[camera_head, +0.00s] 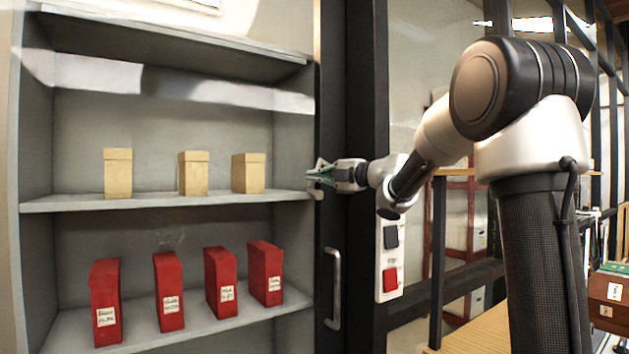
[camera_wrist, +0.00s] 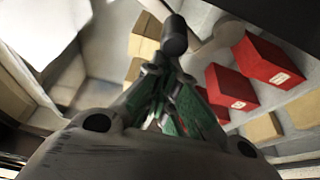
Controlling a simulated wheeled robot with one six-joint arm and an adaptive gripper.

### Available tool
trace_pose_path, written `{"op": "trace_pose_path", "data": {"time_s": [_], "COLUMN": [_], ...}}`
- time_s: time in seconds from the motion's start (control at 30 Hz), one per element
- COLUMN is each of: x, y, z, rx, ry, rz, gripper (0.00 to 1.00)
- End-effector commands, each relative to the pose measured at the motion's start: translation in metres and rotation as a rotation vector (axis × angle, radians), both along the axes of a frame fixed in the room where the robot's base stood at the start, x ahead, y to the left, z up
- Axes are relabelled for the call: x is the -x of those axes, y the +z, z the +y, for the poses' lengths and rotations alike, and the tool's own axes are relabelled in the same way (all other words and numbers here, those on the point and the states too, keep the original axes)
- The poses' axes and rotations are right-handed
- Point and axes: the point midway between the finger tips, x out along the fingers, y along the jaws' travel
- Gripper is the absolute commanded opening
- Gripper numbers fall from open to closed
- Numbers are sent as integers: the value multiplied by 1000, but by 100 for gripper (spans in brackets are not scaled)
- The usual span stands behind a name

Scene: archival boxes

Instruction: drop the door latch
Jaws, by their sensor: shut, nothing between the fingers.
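My gripper (camera_head: 318,174) is at the dark upright door frame (camera_head: 333,110), level with the upper shelf. Its green-padded fingers are shut with nothing between them; they also show in the wrist view (camera_wrist: 160,75). A dark, rounded knob-like piece (camera_wrist: 174,36), seemingly the door latch, stands just beyond the fingertips in the wrist view, with a pale bar running to its right. Whether the fingers touch it, I cannot tell. In the head view the latch is mostly hidden by the gripper, and its position is unclear. A metal door handle (camera_head: 333,288) is lower on the frame.
The grey cabinet holds three tan boxes (camera_head: 193,174) on the upper shelf (camera_head: 70,203) and several red boxes (camera_head: 221,282) on the lower one. A switch panel (camera_head: 389,262) with dark and red buttons is right of the frame. A wooden table (camera_head: 482,335) is at lower right.

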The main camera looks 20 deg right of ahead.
Motion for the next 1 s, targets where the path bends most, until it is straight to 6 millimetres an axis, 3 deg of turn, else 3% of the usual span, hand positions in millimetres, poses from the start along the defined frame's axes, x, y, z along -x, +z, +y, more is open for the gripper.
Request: {"op": "trace_pose_path", "data": {"time_s": [0.43,0.63,0.8,1.0], "x": [-9,-14,-17,-21], "y": [13,14,14,11], "z": [-28,-42,-52,-65], "rx": [-405,-586,-879,-1026], "ry": [0,0,2,1], "rz": [131,191,286,333], "gripper": [0,0,0,0]}}
